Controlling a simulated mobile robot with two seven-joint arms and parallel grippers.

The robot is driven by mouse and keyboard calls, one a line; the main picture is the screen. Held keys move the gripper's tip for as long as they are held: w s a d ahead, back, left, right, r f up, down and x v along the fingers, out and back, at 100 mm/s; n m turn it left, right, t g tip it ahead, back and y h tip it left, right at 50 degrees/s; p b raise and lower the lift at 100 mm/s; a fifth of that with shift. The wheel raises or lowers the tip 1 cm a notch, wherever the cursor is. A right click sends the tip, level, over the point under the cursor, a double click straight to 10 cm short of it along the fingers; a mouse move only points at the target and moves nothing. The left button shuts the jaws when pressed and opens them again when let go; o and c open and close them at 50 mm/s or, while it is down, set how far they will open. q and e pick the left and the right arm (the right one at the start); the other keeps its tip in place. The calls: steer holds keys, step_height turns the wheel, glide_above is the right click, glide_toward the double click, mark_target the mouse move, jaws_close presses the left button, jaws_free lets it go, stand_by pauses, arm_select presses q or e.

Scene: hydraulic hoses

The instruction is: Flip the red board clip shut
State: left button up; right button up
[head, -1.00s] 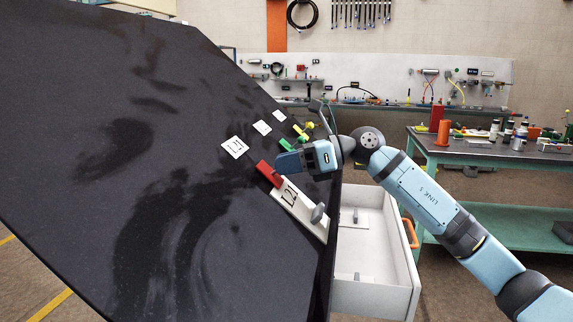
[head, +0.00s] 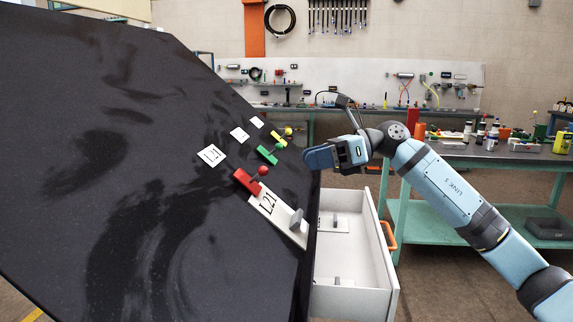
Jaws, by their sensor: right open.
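The red board clip (head: 247,182) is on the sloping dark board (head: 110,130), at the top end of a white plate marked L21 (head: 277,213). Its red ball knob (head: 263,171) sticks up to the right of the clip body, and nothing touches it. My right gripper (head: 312,158) is open and empty, up and to the right of the red clip, apart from it and just past the board's right edge. Its fingers are seen side-on, so the gap between them hardly shows. My left gripper is out of view.
A green clip (head: 267,154) and a yellow clip (head: 279,139) sit higher on the board, close to the gripper. White label cards (head: 212,156) lie left of the clips. An open white drawer (head: 350,294) juts out beside the board. A green workbench (head: 470,155) stands behind.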

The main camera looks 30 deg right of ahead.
steer(key=shift+v, duration=1.6)
